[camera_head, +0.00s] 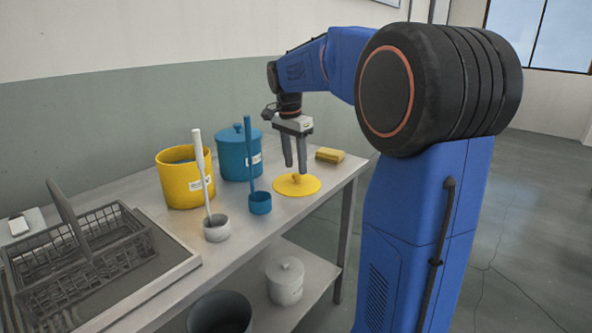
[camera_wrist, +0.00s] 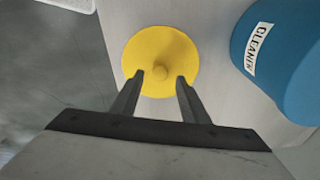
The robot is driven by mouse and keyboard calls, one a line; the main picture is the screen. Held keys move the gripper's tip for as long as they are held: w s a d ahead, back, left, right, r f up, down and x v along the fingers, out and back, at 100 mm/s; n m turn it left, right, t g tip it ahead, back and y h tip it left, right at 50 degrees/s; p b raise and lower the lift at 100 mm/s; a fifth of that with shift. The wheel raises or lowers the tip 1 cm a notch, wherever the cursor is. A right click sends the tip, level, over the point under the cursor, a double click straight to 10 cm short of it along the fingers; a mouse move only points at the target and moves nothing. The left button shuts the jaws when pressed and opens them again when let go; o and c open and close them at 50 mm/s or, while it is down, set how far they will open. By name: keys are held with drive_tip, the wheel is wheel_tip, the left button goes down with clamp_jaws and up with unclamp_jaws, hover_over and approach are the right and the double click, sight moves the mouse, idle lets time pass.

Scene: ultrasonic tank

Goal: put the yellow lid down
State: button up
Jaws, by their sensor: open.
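The yellow lid (camera_head: 309,187) lies flat on the table toward its right end, with its small knob up. It also shows in the wrist view (camera_wrist: 160,40), with the knob between and just beyond my fingertips. My gripper (camera_head: 295,171) points down above the lid. Its fingers (camera_wrist: 158,77) are apart on both sides of the knob and hold nothing. I cannot tell exactly how far the fingertips are above the lid.
An open yellow pot (camera_head: 172,184) and a lidded blue pot (camera_head: 233,160) stand behind. A blue ladle (camera_head: 260,204) and a white ladle (camera_head: 216,230) stand in front. A yellow sponge (camera_head: 330,155) lies behind right. A wire basket (camera_head: 85,265) is at left.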

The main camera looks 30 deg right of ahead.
sight(292, 184)
wheel_tip(292, 184, up, 9)
drive_tip(key=a, duration=0.1)
drive_tip(key=s+a+f+n+t, duration=0.1)
drive_tip(key=s+a+f+n, duration=0.3)
drive_tip(key=s+f, duration=0.3)
drive_tip(key=s+a+f+n+t+y, duration=0.1)
drive_tip(key=s+a+f+n, duration=0.4)
drive_tip(key=s, duration=0.8)
drive_tip(key=s+a+f+n+t, duration=0.2)
drive_tip(key=s+a+f+n, duration=0.3)
drive_tip(key=s+f+n, duration=0.2)
drive_tip(key=s+f, duration=0.2)
drive_tip(key=s, duration=0.1)
drive_tip(key=shift+t, duration=0.3)
